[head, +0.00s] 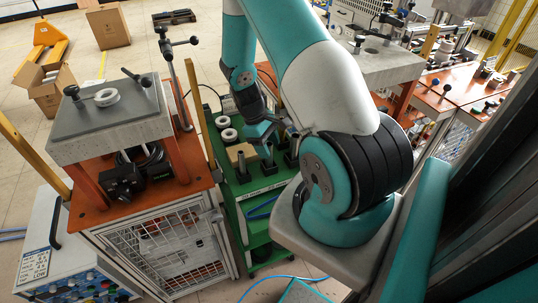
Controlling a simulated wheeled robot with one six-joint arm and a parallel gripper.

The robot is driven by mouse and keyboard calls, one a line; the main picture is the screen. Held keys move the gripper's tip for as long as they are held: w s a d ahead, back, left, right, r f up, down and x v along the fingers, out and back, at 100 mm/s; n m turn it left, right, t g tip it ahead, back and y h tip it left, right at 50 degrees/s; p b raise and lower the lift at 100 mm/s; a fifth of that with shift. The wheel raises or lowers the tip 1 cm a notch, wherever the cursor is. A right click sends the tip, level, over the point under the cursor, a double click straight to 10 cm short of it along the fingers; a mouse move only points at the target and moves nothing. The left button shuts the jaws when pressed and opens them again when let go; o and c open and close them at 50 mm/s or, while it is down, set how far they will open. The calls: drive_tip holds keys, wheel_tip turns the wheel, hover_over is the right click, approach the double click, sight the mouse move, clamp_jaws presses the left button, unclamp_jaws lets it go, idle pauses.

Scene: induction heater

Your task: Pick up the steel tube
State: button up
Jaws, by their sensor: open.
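My gripper (277,132) is open, low over the green cart (226,192), and partly hidden behind my arm. A grey upright tube (267,154) in a dark base stands on the cart just below the gripper; it looks like the steel tube. The gap between it and the fingers is too small to judge. A darker upright post (242,165) in a similar base stands to its left. The cart's right part is hidden by my arm.
Two white rings (229,134) and a tan block (237,152) lie on the cart. At left, a grey-topped press (110,120) holding another white ring stands on an orange table (190,165). More machines stand at right. Cardboard boxes (48,90) are on the floor behind.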

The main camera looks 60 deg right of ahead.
drive_tip(key=shift+x, duration=1.3)
clamp_jaws()
drive_tip(key=shift+r, duration=0.1)
wheel_tip(320, 180, up, 27)
drive_tip(key=p, duration=0.6)
drive_tip(key=shift+r, duration=0.2)
